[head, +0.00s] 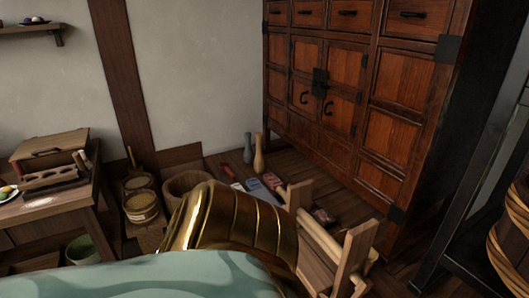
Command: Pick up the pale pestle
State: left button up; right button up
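I cannot pick out the pale pestle for certain. A tan, narrow-necked upright piece (259,155) and a blue-grey one (248,152) stand side by side on the floor near the wall; they look like bottles or vases. My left gripper (334,204), with wooden fingers and pale rods on a brass wrist, is in the lower middle. Its fingers are spread wide and nothing shows between them. It is in front of the floor items and hides part of the floor. My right gripper is not in view.
Small boxes and a red item (225,170) lie on the floor. A large cabinet (335,85) blocks the back right.

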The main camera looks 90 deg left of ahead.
aim_at(259, 161)
jog(key=u, duration=2.75)
